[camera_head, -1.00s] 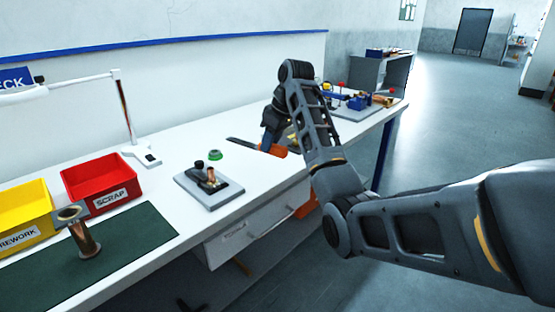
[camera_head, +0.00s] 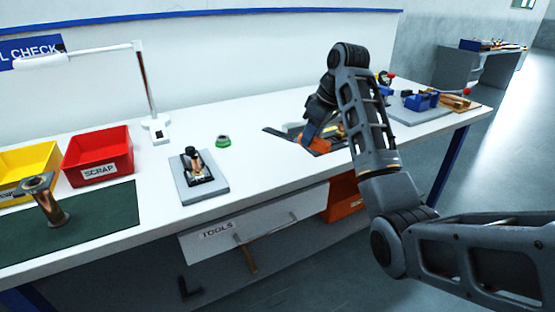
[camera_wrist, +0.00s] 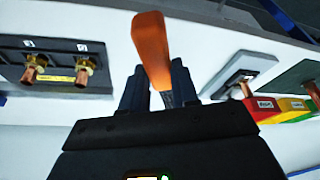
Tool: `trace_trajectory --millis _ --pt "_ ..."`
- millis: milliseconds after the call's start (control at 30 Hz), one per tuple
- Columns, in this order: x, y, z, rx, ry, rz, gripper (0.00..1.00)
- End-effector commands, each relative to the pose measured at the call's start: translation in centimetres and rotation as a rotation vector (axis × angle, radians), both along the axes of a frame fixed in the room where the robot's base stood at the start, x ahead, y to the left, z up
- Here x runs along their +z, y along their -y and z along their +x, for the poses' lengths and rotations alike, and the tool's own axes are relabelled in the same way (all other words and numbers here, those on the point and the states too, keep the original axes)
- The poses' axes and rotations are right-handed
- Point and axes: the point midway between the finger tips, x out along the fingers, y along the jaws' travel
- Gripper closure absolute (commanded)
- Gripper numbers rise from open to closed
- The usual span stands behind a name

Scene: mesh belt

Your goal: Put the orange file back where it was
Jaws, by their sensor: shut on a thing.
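The orange file shows in the wrist view as a tapered orange handle (camera_wrist: 150,45) rising between the fingers of my gripper (camera_wrist: 160,88). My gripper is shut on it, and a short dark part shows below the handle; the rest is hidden. In the head view my gripper (camera_head: 316,126) points down over a dark flat board (camera_head: 275,131) on the white bench. Orange shows right below the fingers, but I cannot tell whether it is the held file or something on the board. My arm hides part of the board.
A grey plate with a small fixture (camera_head: 189,189) and a green-rimmed round part (camera_head: 223,141) stand left of my gripper. Red (camera_head: 98,157) and yellow (camera_head: 28,165) bins are further left. Blue tooling (camera_head: 420,101) is at the right. A drawer labelled TOOLS (camera_head: 270,222) is below.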

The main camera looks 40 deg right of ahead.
Motion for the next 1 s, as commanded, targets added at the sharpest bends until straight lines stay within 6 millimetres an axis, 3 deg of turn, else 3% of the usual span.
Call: trace_trajectory --millis 500,733,1000 --pt "-5.7 -2.2 9.5 0.002 -0.002 0.0 1.0" --pt "-6.9 -2.5 10.6 0.001 -0.001 0.0 1.0" --pt "-10.2 -2.5 10.5 0.001 0.0 0.0 1.0"
